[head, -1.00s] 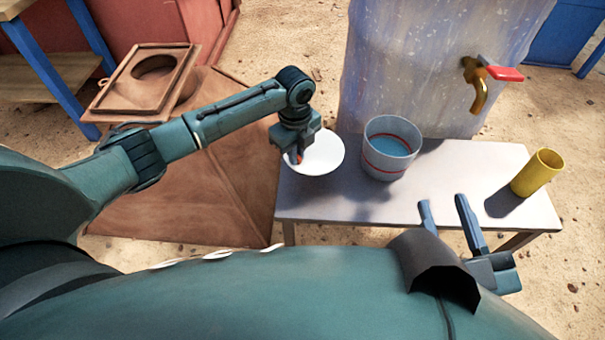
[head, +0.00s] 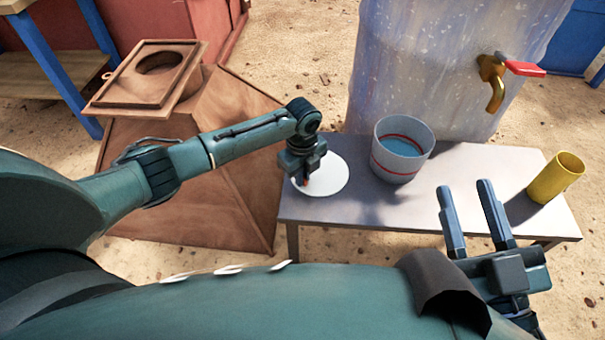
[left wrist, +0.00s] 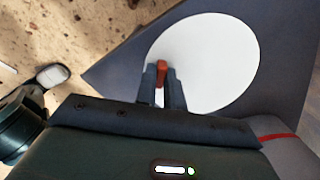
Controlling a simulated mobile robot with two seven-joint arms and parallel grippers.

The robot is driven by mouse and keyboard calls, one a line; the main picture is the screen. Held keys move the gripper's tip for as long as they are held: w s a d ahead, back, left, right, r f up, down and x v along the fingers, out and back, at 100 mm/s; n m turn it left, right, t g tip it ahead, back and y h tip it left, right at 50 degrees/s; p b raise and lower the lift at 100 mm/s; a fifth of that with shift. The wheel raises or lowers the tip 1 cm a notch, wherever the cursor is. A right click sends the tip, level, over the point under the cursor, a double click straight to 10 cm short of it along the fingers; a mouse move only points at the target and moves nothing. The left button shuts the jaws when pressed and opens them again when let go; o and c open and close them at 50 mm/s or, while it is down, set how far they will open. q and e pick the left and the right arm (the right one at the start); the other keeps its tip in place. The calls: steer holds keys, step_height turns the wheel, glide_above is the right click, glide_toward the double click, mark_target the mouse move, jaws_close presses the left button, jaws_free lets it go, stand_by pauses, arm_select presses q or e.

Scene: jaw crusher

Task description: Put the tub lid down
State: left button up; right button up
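The tub lid (head: 328,175) is a flat white disc with a red knob (left wrist: 161,70). It lies level at the left end of the grey table (head: 330,212), touching it or very close above; I cannot tell which. My left gripper (head: 304,182) comes down over the lid's left part, its fingers closed around the knob; it also shows in the left wrist view (left wrist: 163,82). The tub (head: 402,150), grey with red bands and blue inside, stands uncovered right of the lid. My right gripper (head: 466,186) is open and empty in front of the table.
A yellow cup (head: 556,178) stands at the table's right end. Behind the table is a large bluish tank (head: 430,60) with a brass tap (head: 492,80) and red handle. A brown metal hopper (head: 190,190) is left of the table. The tabletop between tub and cup is clear.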

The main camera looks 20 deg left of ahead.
arm_select(q)
steer(key=o, duration=0.5)
steer(key=shift+c, duration=0.2)
steer(key=shift+r, duration=0.3)
step_height(320, 180, up, 5)
steer(key=p, duration=0.2)
steer(key=shift+p, duration=0.4)
step_height(320, 180, up, 7)
steer(key=p, duration=0.2)
steer(key=shift+f+p, duration=0.15)
steer(key=shift+p, duration=0.15)
arm_select(e)
steer(key=shift+s+d+f+g+h, duration=0.3)
steer(key=shift+f+g+h, duration=0.15)
steer(key=shift+h, duration=0.35)
arm_select(q)
steer(key=shift+s, duration=0.1)
arm_select(e)
steer(key=shift+f, duration=0.2)
